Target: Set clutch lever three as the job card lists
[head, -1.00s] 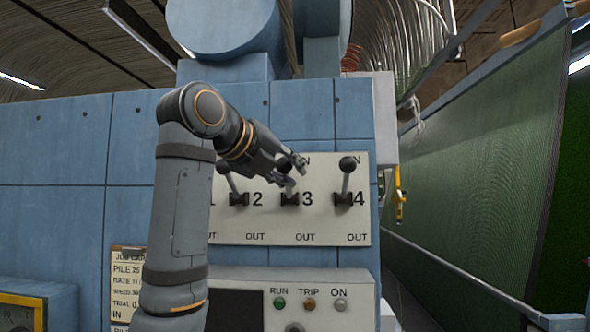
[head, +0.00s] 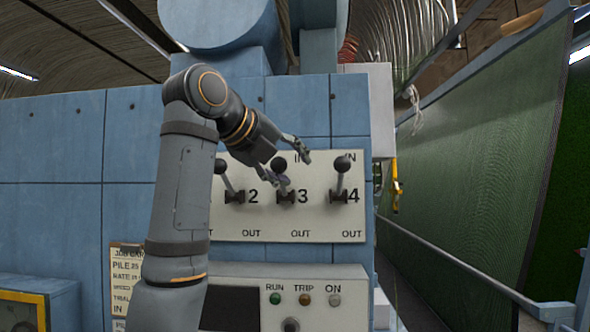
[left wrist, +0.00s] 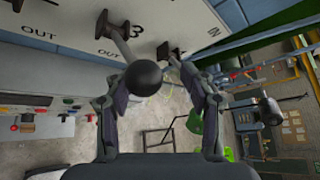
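Clutch lever three, with its black knob (head: 279,164) and grey stem, stands up toward the IN side of the white lever panel (head: 265,222). My left gripper (head: 290,168) is open, with one finger on either side of that knob. In the left wrist view the knob (left wrist: 146,77) sits between the spread fingers, nearer the left one; I cannot tell whether it touches. Lever two (head: 228,178) and lever four (head: 342,178) also point up. The job card (head: 125,280) is partly hidden by my left arm; "PILE 25" and "IN" can be read. My right gripper is out of view.
Below the levers is a control box with RUN (head: 275,298), TRIP and ON lamps. A yellow-framed gauge (head: 22,310) is at the lower left. A green turf sheet (head: 490,170) hangs on the right behind a rail.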

